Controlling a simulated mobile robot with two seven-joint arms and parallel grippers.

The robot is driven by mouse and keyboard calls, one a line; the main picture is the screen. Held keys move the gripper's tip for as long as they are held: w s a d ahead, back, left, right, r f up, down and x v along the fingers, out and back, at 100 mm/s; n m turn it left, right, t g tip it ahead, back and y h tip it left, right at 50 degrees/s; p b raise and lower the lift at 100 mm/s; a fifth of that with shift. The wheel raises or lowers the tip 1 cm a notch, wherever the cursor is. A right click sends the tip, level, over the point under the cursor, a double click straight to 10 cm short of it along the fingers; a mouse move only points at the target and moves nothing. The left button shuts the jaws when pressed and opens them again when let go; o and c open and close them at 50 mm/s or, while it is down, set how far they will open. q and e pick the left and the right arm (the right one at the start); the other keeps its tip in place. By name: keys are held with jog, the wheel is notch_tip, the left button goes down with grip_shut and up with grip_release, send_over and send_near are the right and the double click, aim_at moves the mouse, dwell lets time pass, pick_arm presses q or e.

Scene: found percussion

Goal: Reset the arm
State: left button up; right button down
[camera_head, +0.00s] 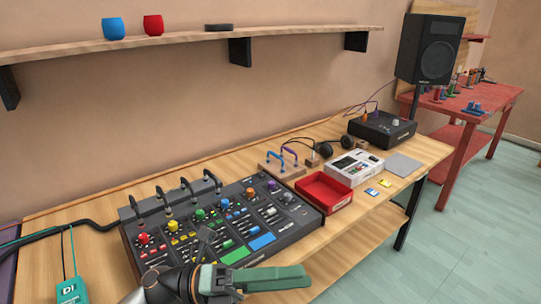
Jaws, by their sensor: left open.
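My left arm comes in at the bottom edge, and its gripper (282,277) with green fingers points to the right. The gripper is open and I see nothing held in it. It appears in front of the near edge of the black mixer (300,211), which has coloured knobs and green and blue pads; its height above the table cannot be told. Part of the mixer's near side is hidden behind the wrist. My right gripper is not in view.
On the wooden table (95,215) stand a red tray (325,192), a white device (354,170), a black box (381,131), headphones (333,146) and a teal DI box (70,290). A speaker (430,49) stands behind.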

pick_arm(q)
jog(key=w+a+f+n+t+y+p, duration=0.1)
jog(key=w+a+f+n+t+y, duration=0.2)
jog(key=n+t, duration=0.6)
jog(key=w+a+f+n+t+y+p, duration=0.1)
jog(key=w+a+n+t, duration=0.25)
jog(key=n+t, duration=0.55)
jog(key=a+f+n+y, duration=0.5)
jog(key=f+n+y, duration=0.3)
jog(key=f+n, duration=0.3)
jog(key=s+a+f+n+g+y+p, duration=0.1)
jog(key=s+a+f+n+g+y, duration=0.2)
jog(key=s+f, duration=0.4)
jog(key=s+a+f+n+g+y+p, duration=0.1)
jog(key=s+a+f+n+g+y, duration=0.2)
jog(key=s+f+n, duration=0.4)
notch_tip(320, 180, down, 5)
jog(key=shift+s+a+r+g, duration=0.2)
jog(key=shift+s+a+g, duration=0.3)
jog(key=shift+a+g, duration=0.35)
jog(key=shift+f+t, duration=0.1)
jog(key=shift+t, duration=0.15)
